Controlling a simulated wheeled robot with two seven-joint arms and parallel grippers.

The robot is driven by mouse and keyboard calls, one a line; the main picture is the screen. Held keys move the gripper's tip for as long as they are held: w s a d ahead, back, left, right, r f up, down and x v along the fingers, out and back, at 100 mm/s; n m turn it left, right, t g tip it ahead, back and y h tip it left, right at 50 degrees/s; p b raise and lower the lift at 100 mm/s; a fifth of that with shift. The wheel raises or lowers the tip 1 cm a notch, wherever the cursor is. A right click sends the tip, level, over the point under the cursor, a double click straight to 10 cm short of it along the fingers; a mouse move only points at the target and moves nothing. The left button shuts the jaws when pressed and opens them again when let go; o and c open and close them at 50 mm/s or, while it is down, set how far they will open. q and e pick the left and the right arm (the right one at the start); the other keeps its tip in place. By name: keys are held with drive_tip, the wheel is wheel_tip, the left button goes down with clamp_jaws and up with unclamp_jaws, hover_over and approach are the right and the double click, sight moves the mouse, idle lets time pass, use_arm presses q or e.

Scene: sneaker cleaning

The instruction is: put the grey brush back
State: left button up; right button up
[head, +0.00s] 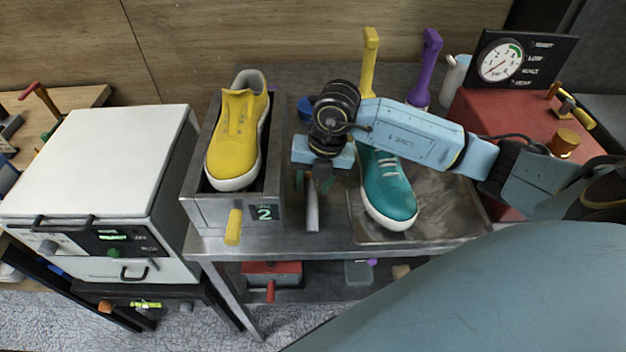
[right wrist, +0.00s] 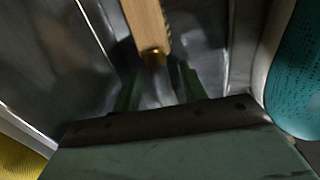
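The grey brush (head: 312,212) lies on the metal table between the shoe box and the dark tray. Its grey handle points toward me in the head view, and its far part is hidden under my right gripper. My right gripper (head: 313,184) is over the brush, with its fingers apart on either side of the handle. The right wrist view shows the green fingers (right wrist: 158,88) straddling a grey piece joined to a wooden part (right wrist: 147,25) by a brass-coloured collar. I cannot tell whether a finger touches it. My left gripper is not in view.
A yellow shoe (head: 236,135) sits in the metal box (head: 208,212) to the left. A teal shoe (head: 388,190) sits on the tray (head: 455,205) to the right. Yellow (head: 369,60) and purple (head: 428,65) handles stand upright behind. A red gauge unit (head: 490,110) is at right.

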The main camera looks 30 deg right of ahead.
drive_tip(key=shift+r, duration=0.1)
drive_tip(key=v, duration=1.2)
drive_tip(key=shift+p, duration=0.4)
